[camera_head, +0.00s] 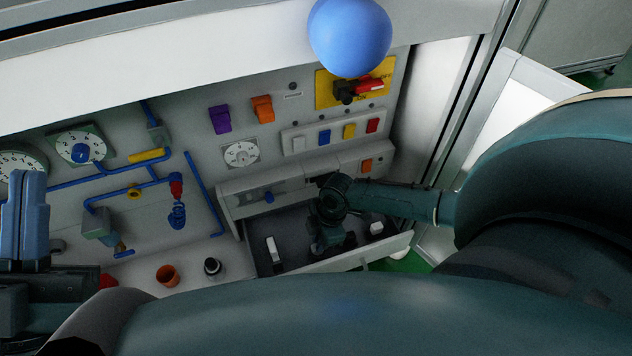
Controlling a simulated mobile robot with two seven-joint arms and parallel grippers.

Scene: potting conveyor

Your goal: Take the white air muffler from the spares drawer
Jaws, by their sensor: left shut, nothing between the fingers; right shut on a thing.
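The spares drawer (396,244) is pulled open below the panel. A small upright white piece (273,250) stands in its left part, and a small white block (376,228) lies near its right end. I cannot tell whether either is the air muffler. My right gripper (328,246) reaches down into the drawer between these two pieces. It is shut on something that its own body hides. My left gripper (25,218), with blue fingers, is shut and empty at the far left edge, away from the drawer.
The panel above carries dials, coloured switches, blue pipes and a red rotary switch (368,87). An orange cup (167,275) and a dark cylinder (212,267) stand left of the drawer. A blue ball (349,36) shows at the top. My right arm covers the lower right.

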